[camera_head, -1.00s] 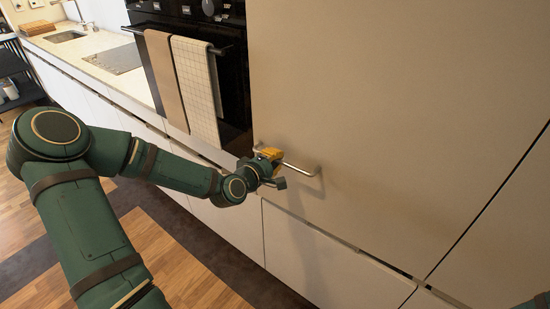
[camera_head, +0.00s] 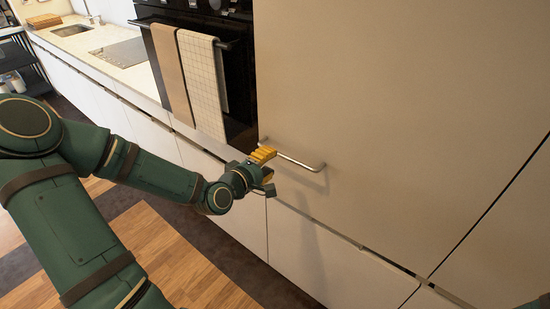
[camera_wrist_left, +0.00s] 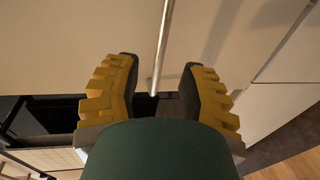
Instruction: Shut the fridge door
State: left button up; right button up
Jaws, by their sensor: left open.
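The fridge door (camera_head: 400,110) is the large plain beige panel right of the oven. It looks about flush with the fronts around it, and I see no clear gap at its edges. Its metal bar handle (camera_head: 300,161) is near the lower left of the panel and also shows in the left wrist view (camera_wrist_left: 161,45). My left gripper (camera_head: 268,168) is at the handle's left end. In the left wrist view its yellow-backed fingers (camera_wrist_left: 158,88) are spread, with the bar's end between them and no visible contact. My right gripper is out of view.
The black oven (camera_head: 240,95) with two towels (camera_head: 203,85) on its rail is just left of the door. Lower cabinet fronts (camera_head: 300,250) run below. Wooden floor (camera_head: 170,260) lies open in front.

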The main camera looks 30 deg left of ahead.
pick_arm(q)
jog(key=shift+s+r, duration=0.1)
jog(key=shift+s, duration=0.55)
